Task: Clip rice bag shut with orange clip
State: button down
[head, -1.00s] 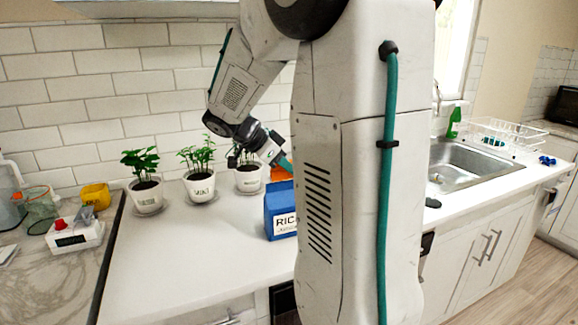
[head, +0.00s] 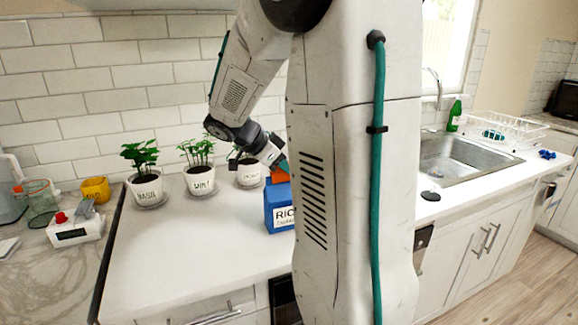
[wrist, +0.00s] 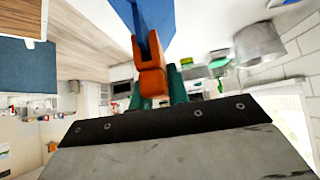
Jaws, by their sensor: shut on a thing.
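The blue rice bag (head: 281,212) stands upright on the white counter, partly hidden on its right by my arm. The orange clip (head: 279,176) is at the top of the bag in the head view. My gripper (head: 280,163) is above it, with its teal fingertips shut on the clip. In the wrist view the clip (wrist: 150,72) sits between the teal fingers (wrist: 157,92). The bag's blue top (wrist: 143,16) reaches in between the clip's arms. I cannot tell whether the clip is clamped on the bag.
Potted plants labelled basil (head: 147,190) and mint (head: 200,181), and a third pot (head: 249,175), stand along the wall behind the bag. A sink (head: 460,160) is at the right. The counter left of the bag is clear.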

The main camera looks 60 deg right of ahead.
jog(key=shift+f, duration=0.2)
jog(key=c, duration=1.3)
grip_release()
jog(key=v, duration=0.7)
jog(key=shift+w+a+r, duration=0.1)
jog(key=shift+a+r, duration=0.15)
jog(key=shift+r, duration=0.05)
jog(key=s+a+f+n+t+y, duration=0.1)
jog(key=s+a+n+t+y, duration=0.1)
jog(key=s+a+n, duration=0.3)
jog(key=s+a+f+n+t+y, duration=0.1)
jog(key=s+a+n, duration=0.4)
jog(key=a+n, duration=0.6)
jog(key=s+a+f+n+t+y, duration=0.2)
jog(key=s+a+n+t+y, duration=0.1)
jog(key=a+n, duration=0.6)
jog(key=shift+s+a+t+y, duration=0.3)
jog(key=shift+s+a+y, duration=0.45)
jog(key=shift+s, duration=0.25)
